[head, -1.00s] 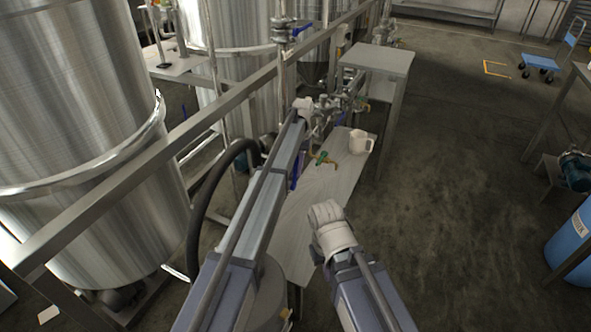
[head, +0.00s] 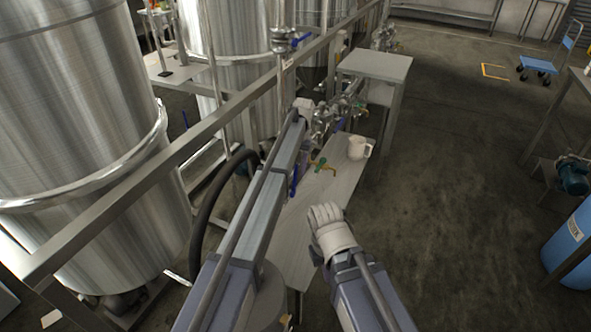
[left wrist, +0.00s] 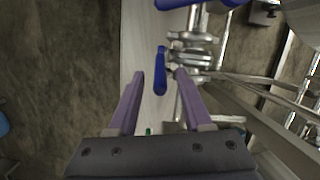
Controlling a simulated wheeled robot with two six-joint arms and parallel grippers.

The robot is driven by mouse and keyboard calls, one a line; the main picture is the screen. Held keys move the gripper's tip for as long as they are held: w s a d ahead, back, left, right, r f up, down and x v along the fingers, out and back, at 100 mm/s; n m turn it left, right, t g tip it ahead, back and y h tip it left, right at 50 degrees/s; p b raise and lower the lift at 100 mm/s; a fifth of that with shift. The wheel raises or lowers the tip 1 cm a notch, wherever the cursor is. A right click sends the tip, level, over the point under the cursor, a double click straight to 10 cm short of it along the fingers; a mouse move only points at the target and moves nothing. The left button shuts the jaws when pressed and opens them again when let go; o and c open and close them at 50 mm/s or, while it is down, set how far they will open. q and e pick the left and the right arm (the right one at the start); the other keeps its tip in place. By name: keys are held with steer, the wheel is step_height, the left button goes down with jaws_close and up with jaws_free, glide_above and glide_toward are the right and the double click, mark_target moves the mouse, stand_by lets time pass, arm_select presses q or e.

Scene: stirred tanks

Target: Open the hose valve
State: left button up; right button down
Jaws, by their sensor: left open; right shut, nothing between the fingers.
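In the left wrist view a blue lever handle (left wrist: 160,74) sits by steel valve fittings (left wrist: 192,58), with its lower part between my left fingertips. It lies nearer the right finger; I cannot tell whether they touch. My left gripper (left wrist: 159,76) is open and empty. In the head view its arm reaches up to the pipework, and its fingers are hard to make out. A green-handled brass tap (head: 320,164) lies over the bench. Which of these is the hose valve is not marked.
A white jug (head: 358,147) stands on the narrow bench (head: 326,190). A grey side table (head: 376,64) stands behind it. A metal rail (head: 180,145) and a large steel tank (head: 85,120) are at left. The floor at right is clear up to a blue barrel (head: 575,235).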

step_height(320, 180, up, 4)
steer(key=p, duration=0.3)
